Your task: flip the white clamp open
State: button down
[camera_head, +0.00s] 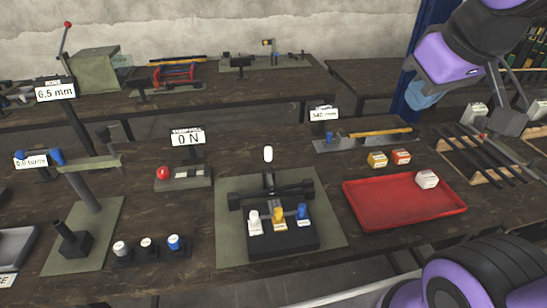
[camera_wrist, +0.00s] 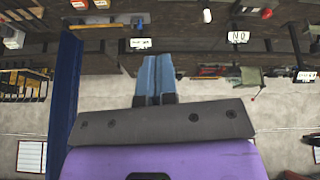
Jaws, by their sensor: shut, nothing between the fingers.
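The white clamp (camera_head: 254,222) is the left one of three small coloured pieces on a black block (camera_head: 284,243) in the head view. The yellow (camera_head: 279,215) and blue (camera_head: 302,212) pieces stand to its right. The white clamp's exact lever position is too small to tell. My gripper (camera_wrist: 158,58) shows in the wrist view, its light-blue fingers shut together and empty. It is well away from the clamp, and my arm is at the upper right of the head view.
A red tray (camera_head: 380,215) with a white block (camera_head: 427,179) lies right of the mat. Yellow (camera_head: 377,160) and orange (camera_head: 401,157) blocks stand behind it. A 0 N display (camera_head: 187,140) and a lever press (camera_head: 88,195) are at left. A blue post (camera_wrist: 65,100) stands near my gripper.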

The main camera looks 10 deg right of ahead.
jog(key=w+a+f+n+y, duration=0.1)
jog(key=w+a+f+n, duration=0.5)
jog(key=w+f+n, duration=0.3)
jog(key=w+a+f+n+g, duration=0.1)
jog(key=w+a+f+n, duration=0.5)
jog(key=w+f+n, duration=0.4)
jog(key=shift+w+f+n+y, duration=0.35)
jog(key=shift+f+n, duration=0.25)
jog(key=shift+n, duration=0.5)
jog(key=shift+a, duration=0.1)
jog(key=w+a+f, duration=0.3)
jog(key=w+f, duration=0.3)
jog(key=f, duration=0.3)
jog(key=shift+w+f, duration=0.15)
jog(key=shift+w, duration=0.25)
jog(key=shift+w+a, duration=0.1)
